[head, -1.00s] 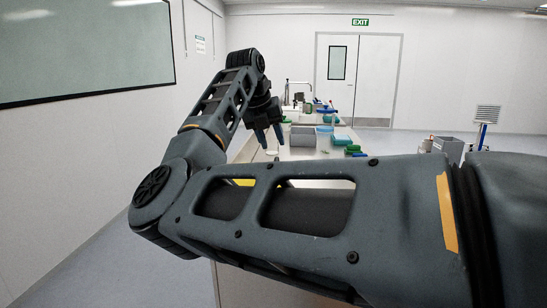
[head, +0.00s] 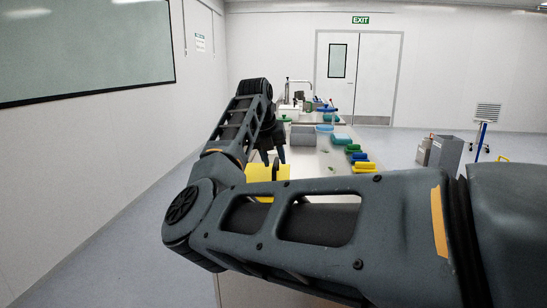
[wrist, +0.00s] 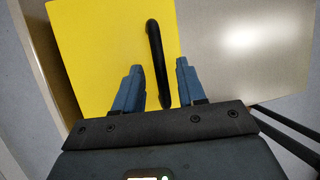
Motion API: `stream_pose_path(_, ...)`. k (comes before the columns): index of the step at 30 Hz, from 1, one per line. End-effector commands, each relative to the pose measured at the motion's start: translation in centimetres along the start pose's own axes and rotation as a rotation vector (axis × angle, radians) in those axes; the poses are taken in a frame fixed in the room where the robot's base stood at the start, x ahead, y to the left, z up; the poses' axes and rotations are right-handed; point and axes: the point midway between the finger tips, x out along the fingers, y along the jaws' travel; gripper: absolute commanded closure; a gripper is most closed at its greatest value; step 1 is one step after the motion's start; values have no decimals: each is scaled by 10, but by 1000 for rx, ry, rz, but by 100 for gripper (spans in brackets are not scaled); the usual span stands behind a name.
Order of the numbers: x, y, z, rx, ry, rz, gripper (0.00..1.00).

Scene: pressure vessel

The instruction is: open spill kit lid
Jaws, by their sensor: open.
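The spill kit is a yellow box (head: 257,172) on the near left part of the table, partly behind my arm in the head view. In the wrist view its flat yellow lid (wrist: 105,45) fills the upper left, and a black curved handle (wrist: 158,60) runs along the lid's right edge. My gripper (wrist: 160,80) is open, with its blue-tipped fingers on either side of the handle's lower end in the picture. I cannot tell the height between the fingertips and the handle. In the head view my gripper (head: 272,160) points down over the box.
The table (head: 318,165) has bare room right of the box. A grey bin (head: 302,136) and several coloured items, including a yellow one (head: 364,167), stand farther along it. A grey container (head: 445,152) stands on the floor at right.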

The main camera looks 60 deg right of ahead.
Motion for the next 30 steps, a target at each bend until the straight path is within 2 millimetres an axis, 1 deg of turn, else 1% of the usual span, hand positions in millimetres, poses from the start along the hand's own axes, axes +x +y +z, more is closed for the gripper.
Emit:
stream_pose_path(2,0,0,0,0,0,0,61)
stream_pose_path(14,0,0,0,0,0,-1,99)
stream_pose_path(30,-1,0,0,-1,0,-3,100)
